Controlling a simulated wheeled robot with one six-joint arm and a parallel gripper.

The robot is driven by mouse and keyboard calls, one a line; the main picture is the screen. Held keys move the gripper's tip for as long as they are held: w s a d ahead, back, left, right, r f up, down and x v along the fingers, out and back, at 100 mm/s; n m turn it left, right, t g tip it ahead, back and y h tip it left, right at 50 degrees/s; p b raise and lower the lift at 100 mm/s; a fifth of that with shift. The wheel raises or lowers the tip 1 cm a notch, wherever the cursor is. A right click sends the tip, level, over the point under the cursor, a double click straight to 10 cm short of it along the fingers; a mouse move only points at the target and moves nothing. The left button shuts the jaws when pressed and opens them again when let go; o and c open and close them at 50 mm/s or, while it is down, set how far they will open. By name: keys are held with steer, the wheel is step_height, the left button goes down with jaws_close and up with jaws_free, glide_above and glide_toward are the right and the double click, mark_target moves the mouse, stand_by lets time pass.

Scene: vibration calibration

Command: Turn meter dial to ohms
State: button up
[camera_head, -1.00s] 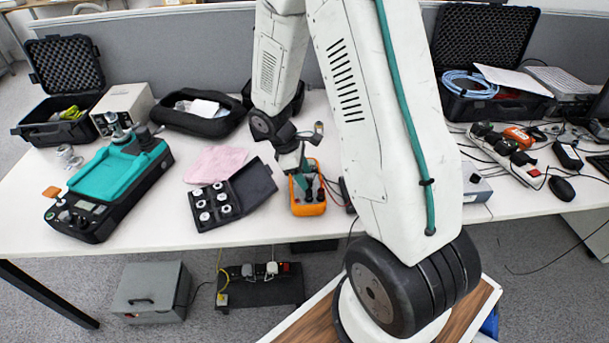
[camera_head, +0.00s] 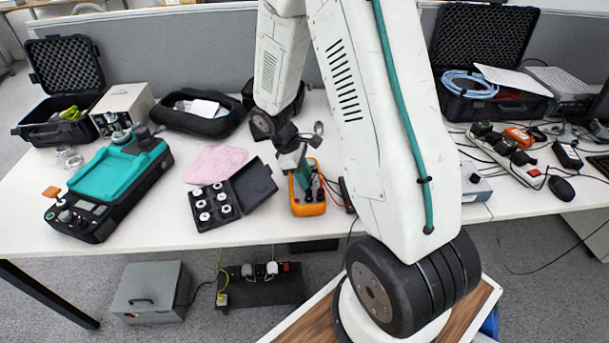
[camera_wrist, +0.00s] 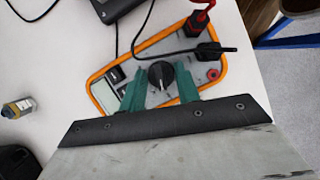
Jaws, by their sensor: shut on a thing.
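The orange-edged meter (camera_head: 317,207) lies on the white table in the head view, under my gripper (camera_head: 297,173). In the wrist view the meter (camera_wrist: 215,87) shows its grey face, with a red plug and a black plug in its right end. Its round black dial (camera_wrist: 161,74) carries a pale pointer mark. My gripper's two green fingers (camera_wrist: 160,86) stand on either side of the dial and are shut on it. The dial's printed markings are too small to read. My arm and fingers partly hide the meter in the head view.
An open black case of white-topped weights (camera_head: 225,197) lies left of the meter, by a pink cloth (camera_head: 215,163). A green and black calibrator (camera_head: 112,185) stands farther left. Black and red leads (camera_wrist: 150,22) run from the meter. The table's front edge is close to the meter.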

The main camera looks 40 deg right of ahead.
steer(key=m+y, duration=0.1)
steer(key=m, duration=0.2)
steer(key=m+y, duration=0.1)
steer(key=m, duration=0.2)
steer(key=shift+d+m+g, duration=0.2)
steer(key=shift+m+g, duration=0.1)
steer(key=shift+g, duration=0.1)
stand_by(0.4)
steer(key=o, duration=1)
steer(key=shift+v, duration=3.9)
steer(key=shift+d, duration=0.15)
steer(key=shift+c, duration=0.2)
